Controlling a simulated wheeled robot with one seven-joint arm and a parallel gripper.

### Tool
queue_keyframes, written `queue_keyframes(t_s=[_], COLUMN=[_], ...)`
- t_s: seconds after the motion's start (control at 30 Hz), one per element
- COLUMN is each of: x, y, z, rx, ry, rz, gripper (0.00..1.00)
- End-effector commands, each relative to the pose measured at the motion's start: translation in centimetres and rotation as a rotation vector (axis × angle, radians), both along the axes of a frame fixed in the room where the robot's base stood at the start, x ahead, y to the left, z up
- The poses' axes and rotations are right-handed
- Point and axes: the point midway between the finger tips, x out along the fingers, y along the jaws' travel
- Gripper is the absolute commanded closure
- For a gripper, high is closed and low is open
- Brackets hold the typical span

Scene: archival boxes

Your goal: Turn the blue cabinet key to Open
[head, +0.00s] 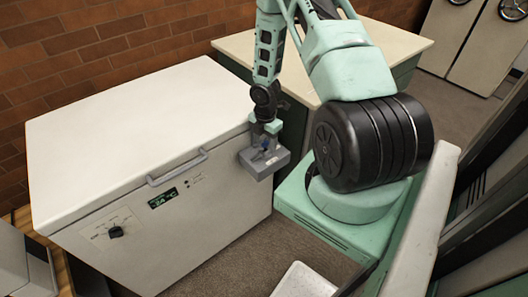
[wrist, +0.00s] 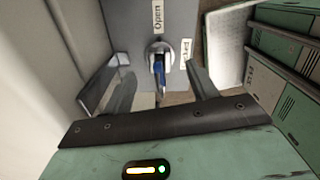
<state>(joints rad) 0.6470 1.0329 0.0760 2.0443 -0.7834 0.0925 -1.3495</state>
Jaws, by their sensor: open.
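The blue key (wrist: 160,68) sits in a round metal lock on a grey lock box (wrist: 130,22). In the wrist view an "Open" label (wrist: 158,14) is above the lock and a partly hidden label starting "Lo" (wrist: 186,52) is to its right. The key's blue part looks upright in the picture; its exact turn is hard to tell. In the head view the grey box (head: 262,165) is at the white chest's right front corner, the key (head: 264,147) small on top. My gripper (wrist: 156,76) is open, its fingers on either side of the key, with gaps visible.
The white chest (head: 130,120) has a front handle (head: 178,168), a display and a dial (head: 115,232). A cream-topped table (head: 400,40) stands behind my arm. A white tray (head: 303,281) is low at the bottom. Green drawers (wrist: 278,75) are at right in the wrist view.

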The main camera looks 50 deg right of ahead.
Motion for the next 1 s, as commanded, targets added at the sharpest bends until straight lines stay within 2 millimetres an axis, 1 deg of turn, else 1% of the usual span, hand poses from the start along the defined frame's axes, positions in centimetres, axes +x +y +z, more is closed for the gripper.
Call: queue_keyframes(t_s=[0.17,1.0], x=[0.0,0.0], y=[0.0,0.0], z=[0.6,6.2], rx=[0.000,0.000], ry=[0.000,0.000], rz=[0.000,0.000], gripper=[0.42,0.42])
